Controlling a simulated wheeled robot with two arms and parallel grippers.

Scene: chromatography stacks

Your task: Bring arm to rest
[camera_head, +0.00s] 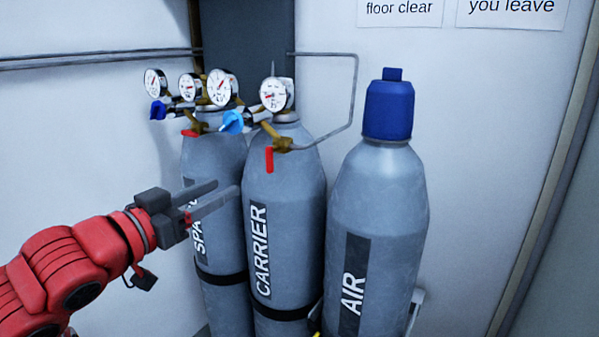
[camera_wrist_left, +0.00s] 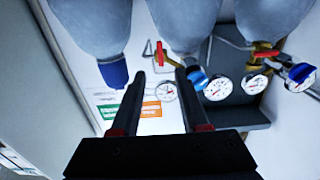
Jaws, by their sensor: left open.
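My left arm, red with a dark wrist, comes in from the left in the head view. Its gripper (camera_head: 212,196) is open and empty, with its fingers in front of the cylinder labelled SPA…, whose label they partly cover. In the left wrist view the two dark fingers of the left gripper (camera_wrist_left: 160,80) are apart with nothing between them. They point toward the wall and the regulators. My right gripper is in neither view.
Three grey gas cylinders stand by the wall: SPA… (camera_head: 222,250), CARRIER (camera_head: 290,215) and AIR (camera_head: 385,215), which has a blue cap (camera_head: 389,108). Gauges (camera_head: 273,94) and a bent pipe (camera_head: 355,90) top the first two. Free space lies left of the cylinders.

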